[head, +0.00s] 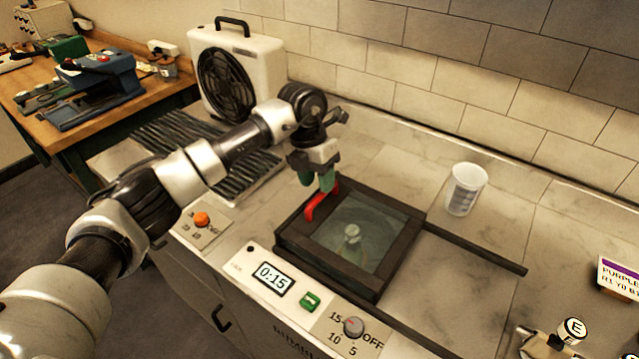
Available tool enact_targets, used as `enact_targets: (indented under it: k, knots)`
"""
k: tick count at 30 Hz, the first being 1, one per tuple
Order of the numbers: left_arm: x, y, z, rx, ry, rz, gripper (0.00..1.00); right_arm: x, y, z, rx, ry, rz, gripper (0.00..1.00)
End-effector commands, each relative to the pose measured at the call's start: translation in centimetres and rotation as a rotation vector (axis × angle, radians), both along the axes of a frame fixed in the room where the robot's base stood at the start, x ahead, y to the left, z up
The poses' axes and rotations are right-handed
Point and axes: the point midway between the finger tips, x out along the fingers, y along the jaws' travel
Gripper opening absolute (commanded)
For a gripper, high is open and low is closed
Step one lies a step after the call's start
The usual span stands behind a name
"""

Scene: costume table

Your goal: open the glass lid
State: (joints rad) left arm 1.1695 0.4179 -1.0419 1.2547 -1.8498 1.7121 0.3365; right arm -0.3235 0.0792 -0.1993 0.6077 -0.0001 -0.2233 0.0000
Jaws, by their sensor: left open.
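The glass lid (378,222) is a clear pane in a dark square frame, set on the worktop in the middle of the head view. It looks shut. A red handle (322,201) stands at its back left edge. A small glass vessel (351,240) shows through the pane. My left gripper (317,184), with green fingertips, is open right at the red handle. Whether the fingers touch or straddle the handle cannot be told. My right gripper is not in view.
A white beaker (466,190) stands to the right of the lid. Dark rails (475,251) run right from the frame. A timer display (272,279) and dial (353,326) are in front. A white fan unit (238,70) and dark ribbed rack (245,172) lie behind my left arm.

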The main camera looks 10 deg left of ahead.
Motion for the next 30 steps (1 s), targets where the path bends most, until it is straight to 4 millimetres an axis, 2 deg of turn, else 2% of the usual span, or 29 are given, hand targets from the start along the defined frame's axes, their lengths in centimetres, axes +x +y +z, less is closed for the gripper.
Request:
enact_targets:
  k: [3,7,11,16,17,25,30]
  knots:
    - [-0.2,-0.3,-1.5,-0.001,0.003,0.001,0.42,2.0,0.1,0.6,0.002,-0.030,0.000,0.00]
    - [-0.2,-0.5,-2.5,-0.001,0.000,0.000,0.42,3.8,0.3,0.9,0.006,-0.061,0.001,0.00]
    - [-0.2,-0.6,-2.8,-0.001,-0.001,0.000,0.42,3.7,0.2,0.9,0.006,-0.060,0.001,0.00]
    - [-0.2,-0.6,-2.8,-0.001,-0.001,-0.001,0.42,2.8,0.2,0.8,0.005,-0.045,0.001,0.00]
    - [-0.2,-0.6,-2.8,-0.001,-0.001,-0.001,0.41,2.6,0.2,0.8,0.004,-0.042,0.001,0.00]
    - [-0.2,-0.6,-2.8,-0.001,-0.001,-0.001,0.00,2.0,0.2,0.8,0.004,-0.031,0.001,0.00]
    - [-0.2,-0.6,-2.8,-0.001,-0.001,0.000,0.00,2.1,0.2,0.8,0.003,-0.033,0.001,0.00]
